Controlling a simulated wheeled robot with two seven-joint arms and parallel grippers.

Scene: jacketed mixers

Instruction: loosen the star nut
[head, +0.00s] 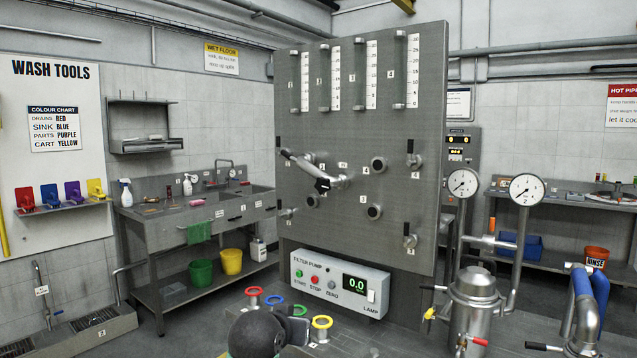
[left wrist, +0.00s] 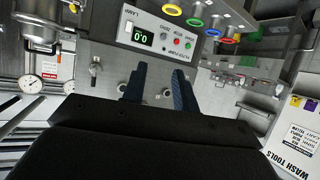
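The black star nut (head: 323,184) sits at the middle of the tall grey panel (head: 330,240), on the joint of a steel swing pipe (head: 300,165) that slants across two ports. My left gripper (left wrist: 162,76) shows in the left wrist view with its two dark fingers spread and nothing between them. In the head view only dark parts of my left arm show at the bottom centre, below and in front of the panel; its fingertips cannot be made out there. I cannot pick out the nut in the left wrist view. My right gripper is in neither view.
The filter pump box (head: 340,283) and several coloured rings stand low in front of the panel. Small valves and bare ports surround the swing pipe. A steel vessel (head: 475,300) with gauges stands at right. A sink bench (head: 200,230) is at left.

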